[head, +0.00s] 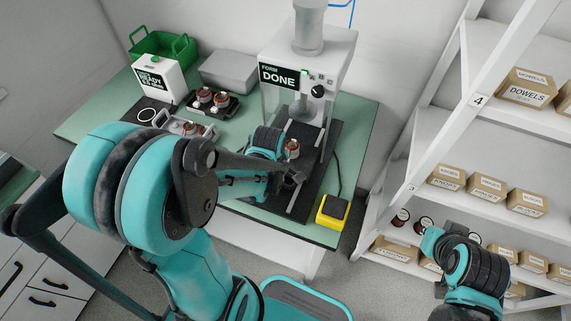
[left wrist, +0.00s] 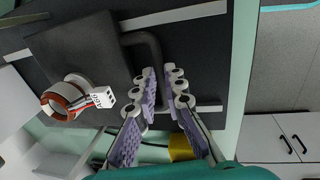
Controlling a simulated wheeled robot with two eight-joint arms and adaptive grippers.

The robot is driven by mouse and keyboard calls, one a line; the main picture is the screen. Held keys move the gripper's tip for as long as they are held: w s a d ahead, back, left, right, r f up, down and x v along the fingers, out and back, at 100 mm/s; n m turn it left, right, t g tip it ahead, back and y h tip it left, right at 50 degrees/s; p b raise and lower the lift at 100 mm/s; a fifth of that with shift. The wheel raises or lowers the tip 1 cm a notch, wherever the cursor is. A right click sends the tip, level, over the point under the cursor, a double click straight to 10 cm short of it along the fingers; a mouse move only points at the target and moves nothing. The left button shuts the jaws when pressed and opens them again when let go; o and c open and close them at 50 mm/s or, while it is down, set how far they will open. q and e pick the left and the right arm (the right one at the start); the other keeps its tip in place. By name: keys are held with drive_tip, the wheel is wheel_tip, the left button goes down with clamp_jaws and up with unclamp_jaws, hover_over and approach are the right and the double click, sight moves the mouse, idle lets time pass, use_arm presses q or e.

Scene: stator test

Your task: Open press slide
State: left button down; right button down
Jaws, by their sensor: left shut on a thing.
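The press (head: 309,52) stands at the back of the green table with a sign reading "FORM DONE". Its dark slide (head: 304,199) extends toward me along pale rails. A stator (head: 292,149) with a copper ring sits on the slide; in the left wrist view the stator (left wrist: 64,101) shows a white connector and sits on a dark square plate (left wrist: 82,50). A dark handle (left wrist: 151,45) loops from that plate. My left gripper (left wrist: 165,75) is shut on the handle, its purple-padded fingers either side of it. My right arm shows at lower right, its gripper out of sight.
A yellow box (head: 333,209) stands at the table's front right corner. Trays with stators (head: 212,102), a white "READY" device (head: 160,77), a grey box (head: 229,71) and a green crate (head: 163,48) are on the left. Shelves (head: 500,118) with cartons stand right.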

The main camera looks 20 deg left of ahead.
use_arm(q)
drive_tip(key=s, duration=0.6)
drive_tip(key=s+p, duration=0.1)
drive_tip(key=s, duration=0.2)
drive_tip(key=shift+d, duration=0.3)
drive_tip(key=c, duration=1.6)
unclamp_jaws()
drive_tip(key=r, duration=0.4)
drive_tip(key=s+r, duration=0.1)
drive_tip(key=r, duration=0.3)
drive_tip(key=s+r, duration=0.1)
drive_tip(key=r, duration=0.2)
drive_tip(key=shift+s+r, duration=0.1)
drive_tip(key=shift+r, duration=0.3)
